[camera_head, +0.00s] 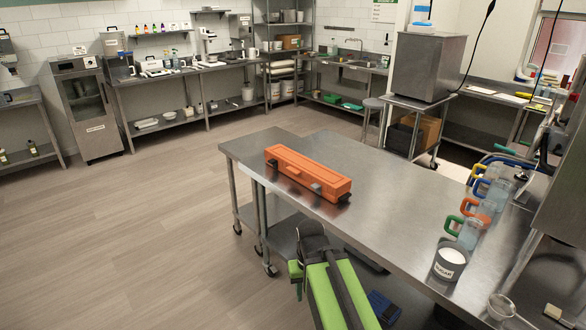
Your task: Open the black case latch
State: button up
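A long orange case (308,172) lies closed on the steel table, running from upper left to lower right. Another small dark latch (272,163) shows near the left end. Whether either latch is fastened is too small to tell. My green and black arm rises from the bottom centre, and its black end, my gripper (311,236), is in front of the table's near edge, below the case and apart from it. Its fingers cannot be made out.
The steel table (390,205) is bare around the case. Several jugs with coloured handles (470,231) and a sugar tub (450,261) stand along its right side. A dark metal cabinet (428,68) stands on a cart behind. Open floor (150,220) lies to the left.

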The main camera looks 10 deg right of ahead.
aim_at(272, 161)
jog(key=k, duration=0.35)
jog(key=u, duration=0.4)
jog(key=i, duration=1.85)
jog(key=z, duration=0.65)
